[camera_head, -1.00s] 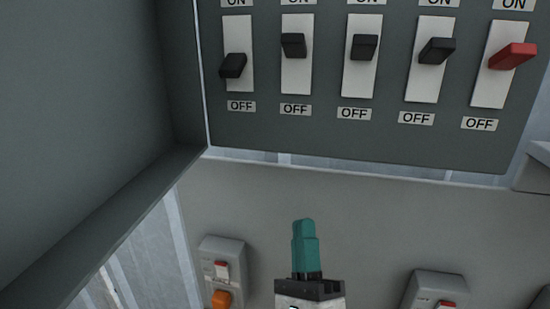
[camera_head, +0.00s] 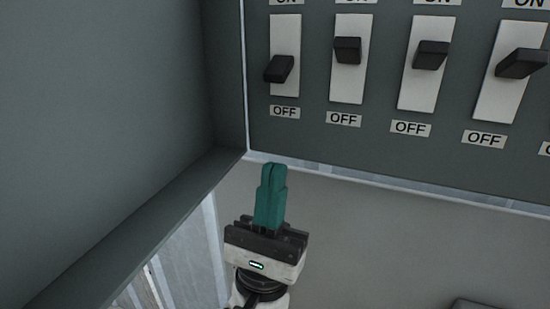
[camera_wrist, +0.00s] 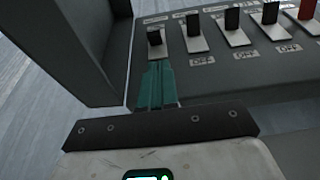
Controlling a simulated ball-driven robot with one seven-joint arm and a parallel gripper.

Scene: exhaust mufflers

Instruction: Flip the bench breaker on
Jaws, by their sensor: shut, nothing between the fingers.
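A grey breaker panel (camera_head: 390,160) carries a row of black levers on white plates, with OFF labels below and ON labels cut by the top edge. The leftmost lever (camera_head: 279,69) sits lower than its neighbours, tilted toward OFF. The other black levers, such as the second one (camera_head: 348,50), sit higher. No readable name marks which is the bench breaker. My gripper (camera_head: 273,168), with teal fingers, is shut and empty below the leftmost lever, apart from it. In the wrist view the fingers (camera_wrist: 157,70) point at the leftmost lever (camera_wrist: 155,37).
The open cabinet door (camera_head: 110,120) stands close at the left, its lower edge running down to the left. A red lever (camera_wrist: 307,10) ends the row in the wrist view. Below the panel is a plain grey surface (camera_head: 370,230).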

